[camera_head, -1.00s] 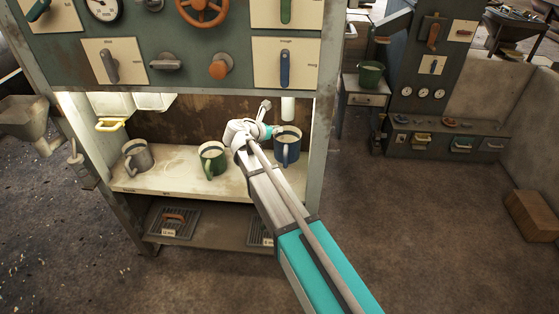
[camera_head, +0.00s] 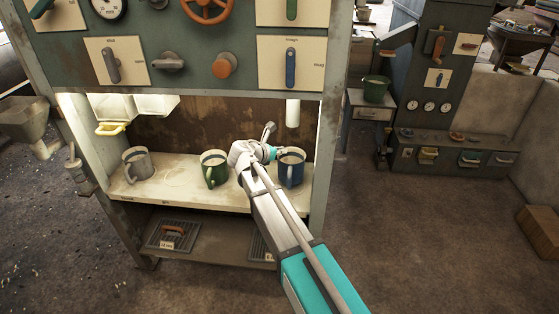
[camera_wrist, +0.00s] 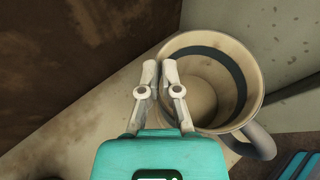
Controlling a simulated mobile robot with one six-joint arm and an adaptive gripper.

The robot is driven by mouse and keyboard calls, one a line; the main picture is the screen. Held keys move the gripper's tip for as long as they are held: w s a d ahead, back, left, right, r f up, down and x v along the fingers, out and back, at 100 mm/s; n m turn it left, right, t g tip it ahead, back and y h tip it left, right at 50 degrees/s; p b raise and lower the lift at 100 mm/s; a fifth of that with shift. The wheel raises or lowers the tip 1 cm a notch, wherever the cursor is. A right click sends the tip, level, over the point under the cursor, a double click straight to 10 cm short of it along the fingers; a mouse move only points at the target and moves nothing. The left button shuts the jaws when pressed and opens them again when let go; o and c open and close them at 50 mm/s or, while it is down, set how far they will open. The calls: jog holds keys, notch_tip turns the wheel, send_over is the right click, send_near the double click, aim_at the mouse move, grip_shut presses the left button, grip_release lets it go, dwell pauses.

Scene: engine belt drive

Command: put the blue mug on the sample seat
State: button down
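The blue mug (camera_head: 291,170) is upright at the right end of the pale shelf (camera_head: 240,197); whether its base touches the shelf is hard to tell. My gripper (camera_head: 272,152) is at its left rim. In the wrist view the mug (camera_wrist: 240,70) shows a beige inside with a dark band, and its handle points to the lower right. The fingers of my gripper (camera_wrist: 160,72) are close together, one on each side of the mug's left wall. I cannot make out a marked sample seat.
A green mug (camera_head: 213,170) stands left of my gripper, and a grey mug (camera_head: 137,164) stands farther left. A white spout (camera_head: 292,113) hangs above and behind the blue mug. The cabinet's right post (camera_head: 326,150) is close to it.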

jog(key=shift+f, duration=0.1)
jog(key=shift+f+b, duration=1.8)
jog(key=shift+b, duration=0.1)
jog(key=shift+f, duration=0.15)
jog(key=c, duration=0.8)
grip_release()
